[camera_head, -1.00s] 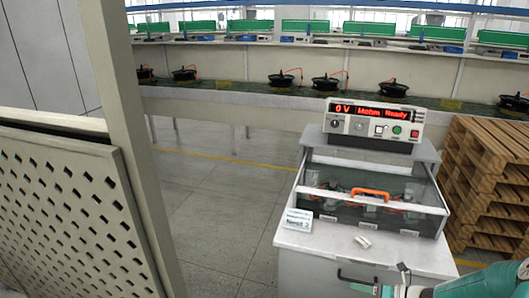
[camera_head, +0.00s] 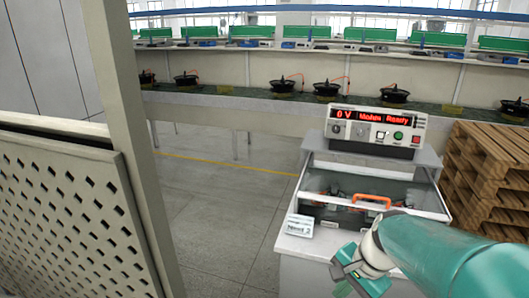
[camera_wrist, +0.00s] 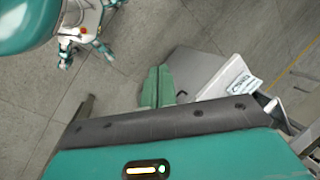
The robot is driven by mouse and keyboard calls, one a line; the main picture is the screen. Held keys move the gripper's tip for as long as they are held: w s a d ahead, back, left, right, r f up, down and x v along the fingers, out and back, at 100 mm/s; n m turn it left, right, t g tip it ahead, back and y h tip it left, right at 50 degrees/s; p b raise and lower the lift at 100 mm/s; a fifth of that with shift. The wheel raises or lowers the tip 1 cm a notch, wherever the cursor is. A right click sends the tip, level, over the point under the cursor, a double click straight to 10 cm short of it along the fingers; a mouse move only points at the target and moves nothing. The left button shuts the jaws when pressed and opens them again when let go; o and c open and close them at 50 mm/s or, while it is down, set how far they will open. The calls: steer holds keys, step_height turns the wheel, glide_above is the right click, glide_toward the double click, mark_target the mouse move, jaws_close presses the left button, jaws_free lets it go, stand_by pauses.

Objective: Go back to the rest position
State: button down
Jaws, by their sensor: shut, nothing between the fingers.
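My gripper (camera_wrist: 157,80) shows in the wrist view as two green fingers that meet, with nothing between them. Below it is the teal hand with a dark edge and a lit strip. In the head view, my teal arm reaches in from the right. Its end is in front of the tester bench (camera_head: 297,247), near its front edge, and it hides much of the right side of the top.
The tester (camera_head: 375,130) reads "0 V" and "Ready". Its clear-lidded box has an orange handle (camera_head: 371,201). A Nest 2 sign (camera_head: 299,226) stands at the left. Wooden pallets (camera_head: 490,175) are right, a perforated panel (camera_head: 70,215) left. The floor (camera_head: 215,210) between is clear.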

steer(key=s+a+r+n+t+h, duration=0.1)
steer(key=s+r+n+t+h, duration=0.2)
steer(key=s+r+n, duration=0.5)
steer(key=shift+s+r+n+t, duration=0.25)
steer(key=shift+s+n+t, duration=0.25)
steer(key=shift+s+n, duration=0.5)
steer(key=shift+w+a, duration=0.1)
steer(key=shift+w, duration=0.05)
